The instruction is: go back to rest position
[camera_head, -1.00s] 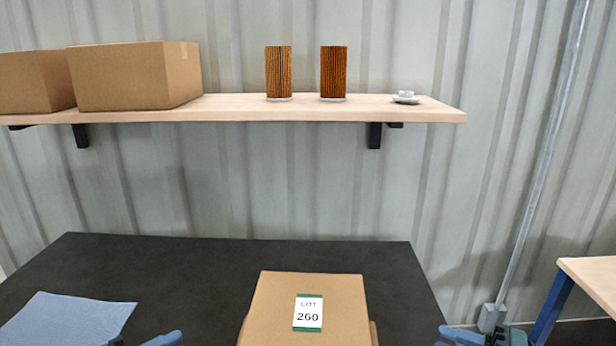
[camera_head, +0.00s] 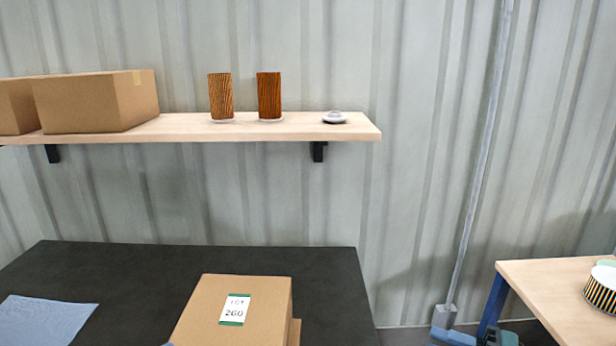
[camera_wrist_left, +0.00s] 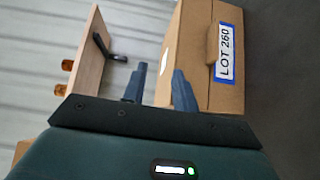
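My left gripper (camera_wrist_left: 159,70) is open in the left wrist view, its two blue-grey fingers apart with nothing visible between them. The cardboard box labelled LOT 260 (camera_wrist_left: 205,45) lies beyond its fingers there. In the head view that box (camera_head: 215,312) stands on the dark table, and at most a sliver of my left gripper shows at the bottom edge. Part of my right gripper (camera_head: 470,337) shows at the bottom right, beyond the dark table's right edge; its opening cannot be made out. Two brown pleated filter cartridges (camera_head: 221,97) (camera_head: 269,96) stand upright on the wall shelf.
The wooden shelf (camera_head: 190,131) also holds cardboard boxes (camera_head: 95,104) and a small pale round part (camera_head: 334,117). A blue cloth (camera_head: 45,319) lies on the dark table (camera_head: 190,259). A wooden table (camera_head: 548,290) at right bears a striped round object (camera_head: 602,288).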

